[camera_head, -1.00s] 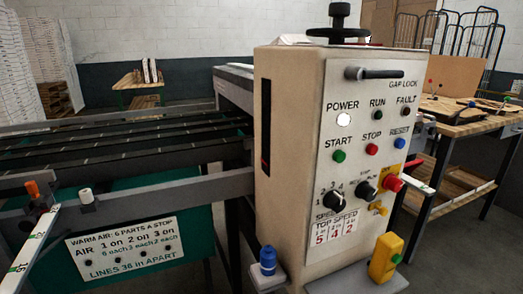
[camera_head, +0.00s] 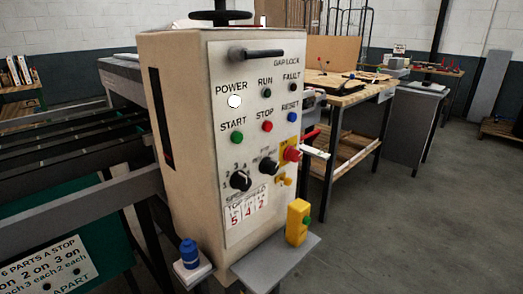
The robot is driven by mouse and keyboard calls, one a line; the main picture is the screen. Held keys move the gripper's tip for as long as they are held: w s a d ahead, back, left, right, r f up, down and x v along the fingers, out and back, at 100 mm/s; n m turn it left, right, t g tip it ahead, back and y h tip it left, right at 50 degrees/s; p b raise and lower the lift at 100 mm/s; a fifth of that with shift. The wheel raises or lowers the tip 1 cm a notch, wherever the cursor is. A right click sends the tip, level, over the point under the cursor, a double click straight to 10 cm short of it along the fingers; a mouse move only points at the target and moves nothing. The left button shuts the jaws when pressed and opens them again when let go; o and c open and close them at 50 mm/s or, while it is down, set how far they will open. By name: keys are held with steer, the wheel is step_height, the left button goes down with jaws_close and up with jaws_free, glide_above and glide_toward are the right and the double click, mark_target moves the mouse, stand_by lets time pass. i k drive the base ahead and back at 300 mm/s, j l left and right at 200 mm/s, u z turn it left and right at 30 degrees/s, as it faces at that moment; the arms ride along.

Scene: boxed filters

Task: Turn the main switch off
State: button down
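A beige control cabinet (camera_head: 185,130) stands left of centre, its panel facing me at an angle. A red knob on a yellow plate (camera_head: 291,153) sits at the panel's right edge and looks like the main switch. Its exact position and any lettering are too small to read. A small yellow part (camera_head: 284,179) is just below it. The POWER lamp (camera_head: 235,101) shows bright white. The RUN lamp (camera_head: 266,93) and FAULT lamp (camera_head: 292,87) look dark. My gripper is not in view.
A wooden workbench (camera_head: 345,90) stands behind to the right. The floor (camera_head: 430,230) at right is clear.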

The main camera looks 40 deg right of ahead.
mark_target(291, 155)
steer(key=l+z, duration=0.1)
steer(key=z, duration=0.3)
steer(key=i+l+z, duration=0.1)
steer(key=z, duration=0.3)
steer(key=l+z, duration=0.1)
steer(key=z, duration=0.3)
steer(key=i+z, duration=0.15)
steer(key=z, duration=0.25)
